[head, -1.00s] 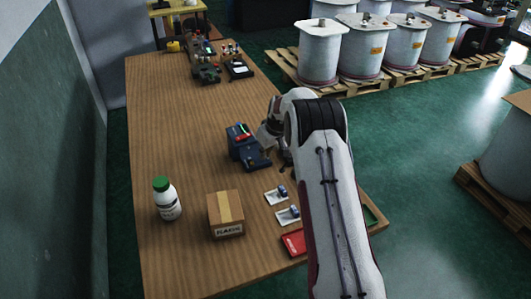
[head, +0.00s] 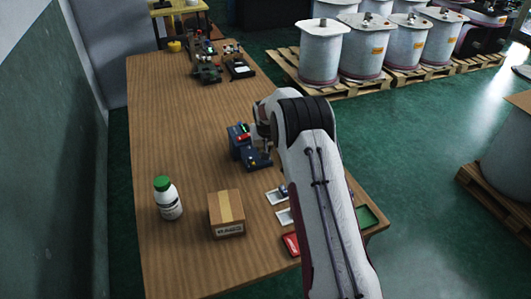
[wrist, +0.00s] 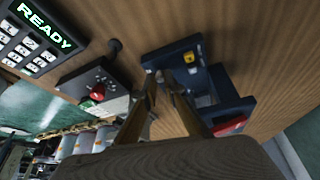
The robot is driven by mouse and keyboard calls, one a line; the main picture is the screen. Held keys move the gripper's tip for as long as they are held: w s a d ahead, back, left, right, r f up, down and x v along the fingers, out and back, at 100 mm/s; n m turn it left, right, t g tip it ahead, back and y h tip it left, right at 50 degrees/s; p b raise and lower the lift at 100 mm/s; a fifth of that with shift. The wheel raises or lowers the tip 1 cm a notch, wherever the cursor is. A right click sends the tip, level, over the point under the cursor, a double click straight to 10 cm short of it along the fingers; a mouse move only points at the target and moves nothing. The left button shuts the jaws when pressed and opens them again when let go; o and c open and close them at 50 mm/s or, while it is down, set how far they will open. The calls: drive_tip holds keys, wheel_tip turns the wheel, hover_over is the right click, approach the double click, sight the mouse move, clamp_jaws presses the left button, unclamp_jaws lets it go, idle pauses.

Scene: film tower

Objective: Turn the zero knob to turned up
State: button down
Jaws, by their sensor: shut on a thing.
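A dark blue device (head: 238,150) with green and red parts on top stands mid-table in the head view. In the wrist view the blue device (wrist: 222,90) shows close up, with a yellow part and a red part. In the head view my gripper (head: 264,146) is partly hidden by my arm, right beside the device.
A keypad with a READY display (wrist: 42,28) and a black box with a red knob (wrist: 97,92) are left in the wrist view. A cardboard box (head: 226,213), a white bottle (head: 168,200) and white trays (head: 276,196) stand nearer.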

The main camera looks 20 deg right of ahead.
drive_tip(key=shift+w+a+m+g+h, duration=0.1)
drive_tip(key=shift+m+g+h, duration=0.2)
drive_tip(key=shift+m, duration=0.65)
drive_tip(key=shift+a+m+g+h, duration=0.1)
drive_tip(key=shift+m+h, duration=0.3)
drive_tip(key=shift+m, duration=1.05)
drive_tip(key=c, duration=2.1)
unclamp_jaws()
drive_tip(key=shift+d+n+t+y, duration=0.2)
drive_tip(key=shift+n+y, duration=0.15)
drive_tip(key=shift+n, duration=0.9)
drive_tip(key=shift+d+n+t+y, duration=0.1)
drive_tip(key=shift+n+t+y, duration=0.2)
drive_tip(key=shift+n, duration=0.95)
drive_tip(key=shift+d+n+y, duration=0.1)
drive_tip(key=shift+n+y, duration=0.5)
drive_tip(key=shift+n, duration=0.8)
drive_tip(key=shift+d+n+y, duration=0.1)
drive_tip(key=shift+n+y, duration=0.45)
drive_tip(key=shift+n, duration=0.85)
